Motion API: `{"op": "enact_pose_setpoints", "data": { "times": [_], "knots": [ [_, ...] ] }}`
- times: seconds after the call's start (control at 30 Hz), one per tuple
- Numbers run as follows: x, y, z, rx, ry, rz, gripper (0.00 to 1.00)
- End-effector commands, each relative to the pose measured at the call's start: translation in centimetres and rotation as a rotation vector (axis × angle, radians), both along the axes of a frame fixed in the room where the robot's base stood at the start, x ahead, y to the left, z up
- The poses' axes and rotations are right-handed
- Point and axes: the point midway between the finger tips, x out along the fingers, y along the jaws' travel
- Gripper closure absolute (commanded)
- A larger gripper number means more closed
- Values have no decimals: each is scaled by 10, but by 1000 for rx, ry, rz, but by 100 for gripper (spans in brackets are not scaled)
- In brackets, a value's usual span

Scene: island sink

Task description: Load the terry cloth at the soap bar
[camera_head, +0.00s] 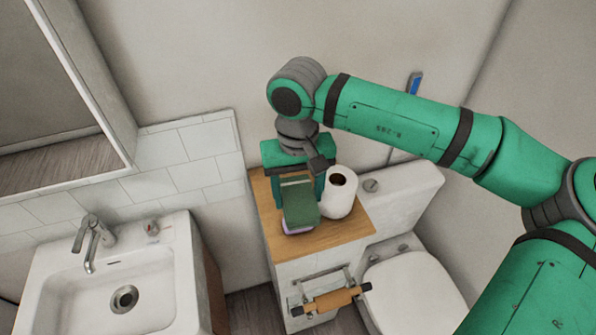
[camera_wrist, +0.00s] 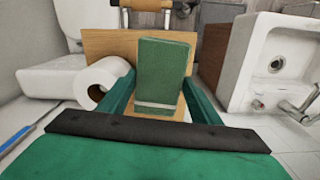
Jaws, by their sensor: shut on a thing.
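The terry cloth (camera_head: 301,205) is a green folded slab with a pale band, also seen in the wrist view (camera_wrist: 162,72). My gripper (camera_head: 299,183) is shut on it, with one finger on each side in the wrist view (camera_wrist: 160,100). The cloth is over the wooden cabinet top. A pale purple thing (camera_head: 297,230), likely the soap bar, shows just below the cloth's front end in the head view. The cloth covers most of it, and I cannot tell whether they touch. In the wrist view it is hidden.
A toilet paper roll (camera_head: 340,192) stands close to the right of my gripper on the wooden top (camera_head: 337,228). The toilet (camera_head: 410,290) is to the right. The sink (camera_head: 90,290) with its faucet is at the left. A bar holder (camera_head: 330,299) sticks out from the cabinet front.

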Motion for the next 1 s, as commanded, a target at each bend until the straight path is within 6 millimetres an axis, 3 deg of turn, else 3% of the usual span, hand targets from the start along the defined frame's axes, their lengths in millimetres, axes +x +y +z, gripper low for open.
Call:
{"op": "enact_pose_setpoints", "data": {
  "times": [0.23,0.7,1.0],
  "knots": [
    [0,0,-9,0,2,0,60],
    [0,0,-51,0,1,0,60],
    [0,0,-60,0,0,0,60]
  ]
}}
